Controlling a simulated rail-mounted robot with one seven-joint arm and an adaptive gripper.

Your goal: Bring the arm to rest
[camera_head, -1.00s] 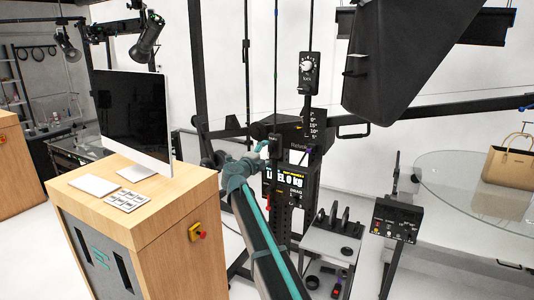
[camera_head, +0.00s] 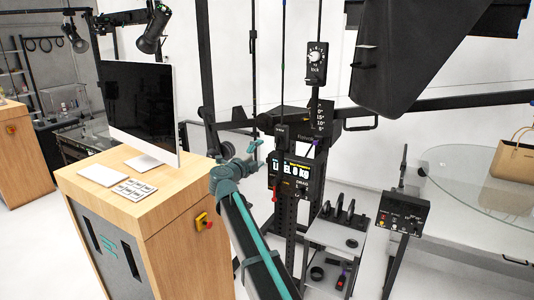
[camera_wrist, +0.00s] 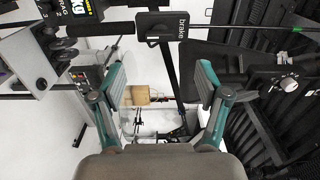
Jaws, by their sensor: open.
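My arm reaches up from the bottom of the head view. My gripper (camera_head: 240,165) is at its far end, in front of the black stand with the lit display (camera_head: 297,172). In the wrist view my gripper (camera_wrist: 161,88) shows two teal-edged fingers spread wide apart with nothing between them. Beyond the gap, a tan handbag (camera_wrist: 138,95) and pale floor show in the distance. A black block marked "brake" (camera_wrist: 160,25) stands ahead, above the gap.
A wooden desk (camera_head: 150,215) with a monitor (camera_head: 140,108) stands left of my arm. A small cart (camera_head: 335,237) and a control box (camera_head: 402,214) stand to the right. A glass turntable (camera_head: 455,165) bears the tan handbag (camera_head: 512,158). A black softbox (camera_head: 405,60) hangs above.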

